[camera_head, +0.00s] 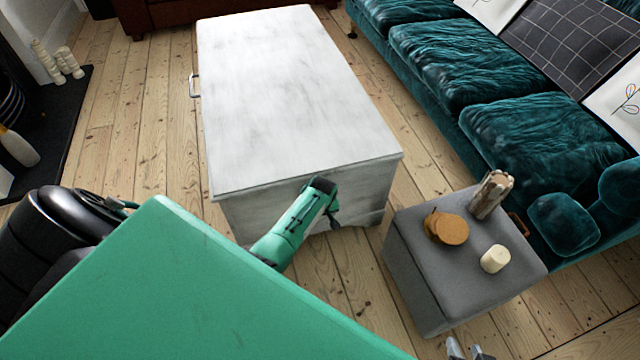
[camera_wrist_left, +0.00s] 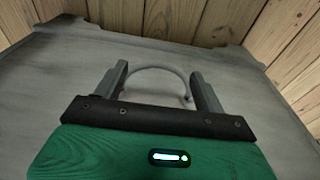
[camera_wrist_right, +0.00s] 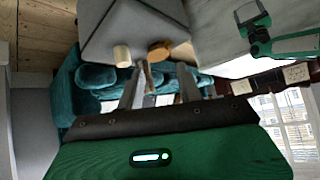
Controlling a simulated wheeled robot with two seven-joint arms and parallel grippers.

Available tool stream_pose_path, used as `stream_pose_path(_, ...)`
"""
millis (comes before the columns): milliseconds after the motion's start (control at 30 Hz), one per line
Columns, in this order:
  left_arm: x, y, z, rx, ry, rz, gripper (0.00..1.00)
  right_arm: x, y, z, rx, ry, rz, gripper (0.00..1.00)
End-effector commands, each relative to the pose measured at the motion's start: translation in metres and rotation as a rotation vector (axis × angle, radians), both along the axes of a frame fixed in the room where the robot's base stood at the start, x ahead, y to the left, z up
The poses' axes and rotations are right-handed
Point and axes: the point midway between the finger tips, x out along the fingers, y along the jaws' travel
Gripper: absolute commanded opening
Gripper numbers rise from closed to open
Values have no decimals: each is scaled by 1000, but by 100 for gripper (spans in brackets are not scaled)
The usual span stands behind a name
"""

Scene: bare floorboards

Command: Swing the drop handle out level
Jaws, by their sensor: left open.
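The drop handle (camera_wrist_left: 165,68), a thin pale arch, is on the near end of the whitewashed chest (camera_head: 290,90). In the left wrist view its bow points towards the floor side, so it appears to hang down; its exact angle is unclear. My left gripper (camera_wrist_left: 159,72) is open, with one finger at each side of the handle; I see no clear contact. In the head view this gripper (camera_head: 328,200) is at the chest's near end, and my arm hides the handle. My right gripper (camera_wrist_right: 160,72) is open and empty, near the bottom edge of the head view (camera_head: 470,351).
A similar handle (camera_head: 194,86) is on the chest's left side. A grey ottoman (camera_head: 415,280) with a candle (camera_head: 495,260), wooden discs (camera_head: 447,228) and a log-like holder (camera_head: 490,195) stands right of the chest. A teal sofa (camera_head: 480,90) is behind it. Floorboards left of the chest are clear.

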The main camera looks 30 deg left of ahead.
Motion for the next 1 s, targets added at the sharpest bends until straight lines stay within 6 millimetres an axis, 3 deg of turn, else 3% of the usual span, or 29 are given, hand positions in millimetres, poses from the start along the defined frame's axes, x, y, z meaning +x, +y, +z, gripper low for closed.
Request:
stream_pose_path(600,-7,-7,76,1,-3,0,71,-43,-60,22,-168,366,-78,36)
stream_pose_path(800,-10,-10,112,2,-5,1,71,-42,-63,3,-185,425,-83,36)
stream_pose_path(1000,-11,-12,128,3,-4,2,71,-39,-62,-10,-186,436,-81,36)
